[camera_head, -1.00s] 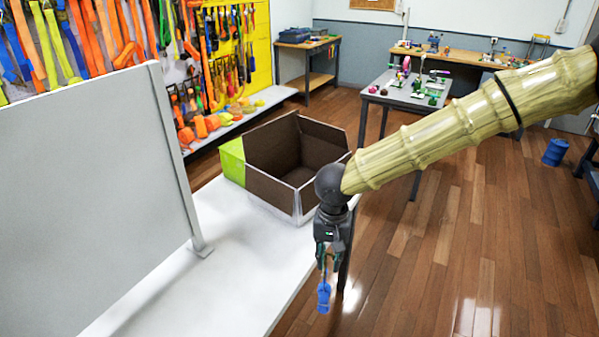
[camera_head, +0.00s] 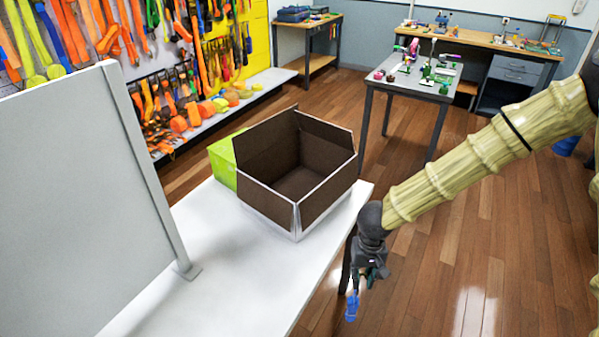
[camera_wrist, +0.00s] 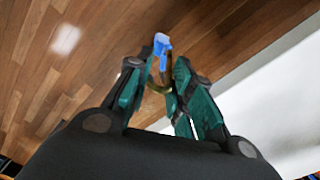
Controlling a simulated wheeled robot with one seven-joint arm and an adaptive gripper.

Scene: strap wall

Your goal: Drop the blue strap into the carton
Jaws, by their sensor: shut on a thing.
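The blue strap (camera_head: 351,306) hangs below my gripper (camera_head: 369,278), over the floor just past the right edge of the white table. In the wrist view the blue strap (camera_wrist: 162,44) shows between the green-padded fingers of my gripper (camera_wrist: 163,80), which is shut on it. A brownish-yellow piece shows at the strap's near end. The open carton (camera_head: 268,202), brown inside with raised flaps, stands on the table, up and to the left of my gripper. Its floor shows bare where visible.
A bright green box (camera_head: 222,160) stands against the carton's left side. A grey upright panel (camera_head: 85,200) rises on the table (camera_head: 215,300) at the left. A wall of hanging straps (camera_head: 160,60) is behind. A cluttered side table (camera_head: 425,85) stands farther back.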

